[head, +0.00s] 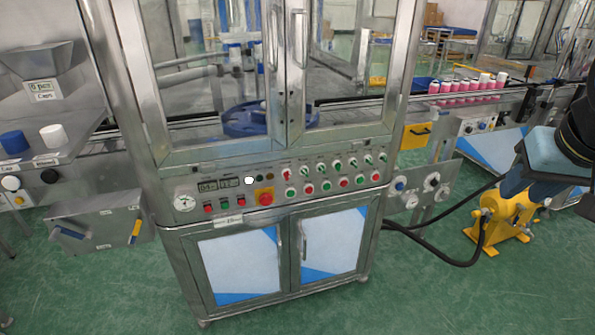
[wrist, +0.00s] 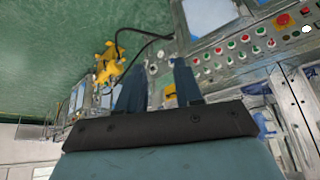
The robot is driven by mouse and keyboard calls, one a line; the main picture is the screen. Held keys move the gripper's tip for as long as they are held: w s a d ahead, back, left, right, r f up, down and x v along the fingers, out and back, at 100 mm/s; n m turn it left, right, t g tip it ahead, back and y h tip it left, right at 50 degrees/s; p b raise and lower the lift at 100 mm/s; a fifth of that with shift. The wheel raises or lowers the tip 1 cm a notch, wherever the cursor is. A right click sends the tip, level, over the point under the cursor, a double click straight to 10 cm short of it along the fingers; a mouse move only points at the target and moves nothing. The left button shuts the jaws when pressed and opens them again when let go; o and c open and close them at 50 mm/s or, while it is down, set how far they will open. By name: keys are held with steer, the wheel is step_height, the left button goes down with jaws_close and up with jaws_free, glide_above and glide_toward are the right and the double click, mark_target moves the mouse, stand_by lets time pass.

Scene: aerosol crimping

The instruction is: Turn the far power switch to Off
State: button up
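The machine's control panel (head: 275,190) faces me in the middle of the head view. It carries a red-handled switch (head: 287,174), a row of small rotary switches (head: 338,164), and red and green buttons. The labels are too small to read, so I cannot tell which is the far power switch or its setting. The panel also shows at the upper right of the wrist view (wrist: 240,50). My gripper (wrist: 160,66) is open, its two dark blue fingers apart with nothing between them. In the head view it is at the right edge, well apart from the panel.
A red emergency button (head: 265,198) and a gauge (head: 185,201) sit on the panel. A side panel with knobs (head: 419,190) stands to its right. A yellow stand (head: 503,222) and a black hose (head: 432,249) are near my gripper. Green floor is clear in front.

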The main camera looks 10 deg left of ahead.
steer(key=shift+w, duration=0.2)
steer(key=w+a+f+n+t+y, duration=0.15)
steer(key=w+a, duration=0.25)
steer(key=w, duration=0.4)
steer(key=w+a+f+t, duration=0.15)
steer(key=w+a, duration=0.25)
steer(key=w, duration=0.4)
steer(key=t+y, duration=0.5)
steer(key=y, duration=0.2)
glide_toward(289, 177)
steer(key=d+r, duration=0.3)
steer(key=d, duration=0.2)
steer(key=s+a+f+m+t, duration=0.1)
steer(key=s+a+f+t, duration=0.15)
steer(key=s+f, duration=0.2)
steer(key=shift+g+y, duration=0.35)
steer(key=x, duration=1.4)
steer(key=shift+w+a+f, duration=0.1)
steer(key=shift+w+f, duration=0.05)
steer(key=shift+c, duration=0.4)
